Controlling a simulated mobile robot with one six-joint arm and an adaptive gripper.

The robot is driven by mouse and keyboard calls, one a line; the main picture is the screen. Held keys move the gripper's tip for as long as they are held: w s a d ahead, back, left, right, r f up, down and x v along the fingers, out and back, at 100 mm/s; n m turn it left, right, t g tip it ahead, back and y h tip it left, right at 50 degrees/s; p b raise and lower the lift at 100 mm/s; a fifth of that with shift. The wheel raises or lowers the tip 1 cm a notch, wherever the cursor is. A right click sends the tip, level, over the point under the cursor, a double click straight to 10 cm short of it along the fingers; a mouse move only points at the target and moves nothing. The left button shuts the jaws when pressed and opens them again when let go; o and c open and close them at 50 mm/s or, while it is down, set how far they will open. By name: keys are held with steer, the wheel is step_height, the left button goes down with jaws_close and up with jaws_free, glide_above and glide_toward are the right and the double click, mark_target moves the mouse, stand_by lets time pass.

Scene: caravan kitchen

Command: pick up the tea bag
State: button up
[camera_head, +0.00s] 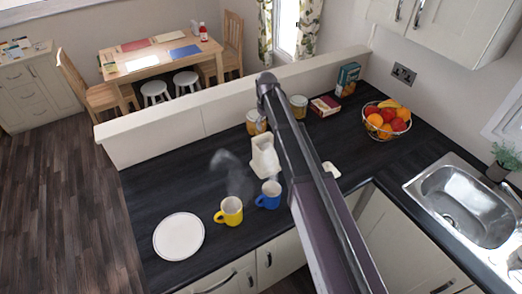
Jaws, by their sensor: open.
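A small pale flat item (331,169) lies on the dark counter just right of my arm. It may be the tea bag, but it is too small to tell. A yellow mug (230,211) and a blue mug (269,195) stand upright on the counter left of my arm, with faint steam near them. My arm reaches up across the middle of the view and covers part of the counter. I cannot make out my gripper's fingers, so their place relative to the pale item is not shown.
A white plate (179,237) lies at the counter's front left. A white container (264,158), jars (298,106), a dark red box (325,106), a green carton (347,79) and a fruit bowl (387,119) stand farther back. A sink (470,205) is at right. Counter around the plate is clear.

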mark_target(266, 142)
steer(key=shift+f+b, duration=2.9)
steer(key=shift+f, duration=0.25)
steer(key=shift+f, duration=0.1)
steer(key=shift+s+d+f+b, duration=0.1)
steer(key=shift+f+b, duration=1.15)
steer(key=shift+b, duration=0.05)
steer(key=shift+s+f+b, duration=0.1)
steer(key=shift+f+b, duration=1.15)
steer(key=shift+b, duration=0.05)
steer(key=c, duration=0.3)
